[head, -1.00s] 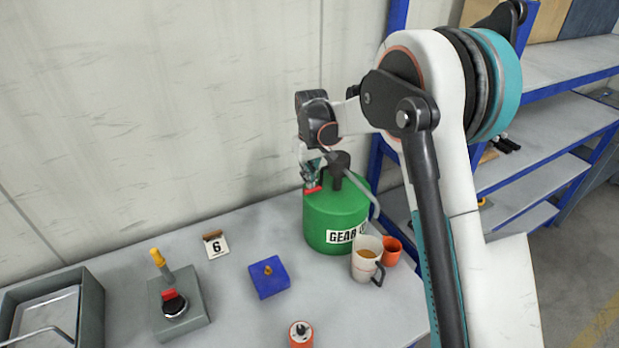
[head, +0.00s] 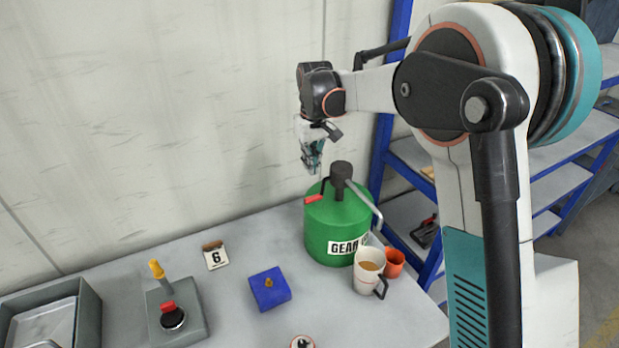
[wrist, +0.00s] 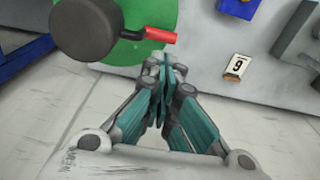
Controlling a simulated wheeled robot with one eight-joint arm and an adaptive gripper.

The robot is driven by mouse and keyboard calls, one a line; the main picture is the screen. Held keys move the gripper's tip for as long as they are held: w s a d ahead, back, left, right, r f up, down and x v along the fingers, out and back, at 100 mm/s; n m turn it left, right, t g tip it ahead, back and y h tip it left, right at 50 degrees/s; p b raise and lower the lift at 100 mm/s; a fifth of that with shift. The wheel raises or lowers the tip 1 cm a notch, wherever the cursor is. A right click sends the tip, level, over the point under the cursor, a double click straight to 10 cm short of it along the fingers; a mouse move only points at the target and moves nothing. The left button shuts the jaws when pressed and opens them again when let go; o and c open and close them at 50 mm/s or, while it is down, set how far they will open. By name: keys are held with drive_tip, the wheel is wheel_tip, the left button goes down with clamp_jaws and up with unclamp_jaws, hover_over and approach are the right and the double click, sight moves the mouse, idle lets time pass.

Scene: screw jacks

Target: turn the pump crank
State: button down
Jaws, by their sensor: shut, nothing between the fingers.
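The pump is a green drum (head: 330,228) labelled "GEAR" with a dark pump head (head: 341,175) on top and a grey spout bending down to the right. Its crank has a red handle (head: 314,199) that points left over the drum's top. The wrist view shows the red handle (wrist: 161,36) joined by a dark arm to the round pump head (wrist: 87,28). My gripper (head: 312,168) is shut and empty, above and apart from the red handle. In the wrist view the closed fingertips (wrist: 165,62) appear just below the handle.
A blue block (head: 270,289), a number 6 card (head: 215,256), a grey base with yellow lever (head: 178,310) and a grey tray (head: 45,310) are left. Blue shelving (head: 560,185) stands right.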

drive_tip(key=w+f+t, duration=0.1)
drive_tip(key=f, duration=0.1)
drive_tip(key=w+a+f+t+y, duration=0.1)
drive_tip(key=t, duration=0.1)
drive_tip(key=w+f+t+y+b, duration=0.1)
drive_tip(key=f+t, duration=0.1)
drive_tip(key=shift+w+a+f, duration=0.25)
drive_tip(key=shift+w+f, duration=0.1)
drive_tip(key=shift+s+d+f, duration=0.3)
drive_tip(key=shift+s+f, duration=0.2)
drive_tip(key=shift+s, duration=0.1)
drive_tip(key=shift+s+d+f, duration=0.25)
drive_tip(key=shift+s+f, duration=0.25)
drive_tip(key=shift+s, duration=0.1)
drive_tip(key=shift+s+f, duration=0.1)
drive_tip(key=shift+f, duration=0.2)
drive_tip(key=shift+s, duration=0.1)
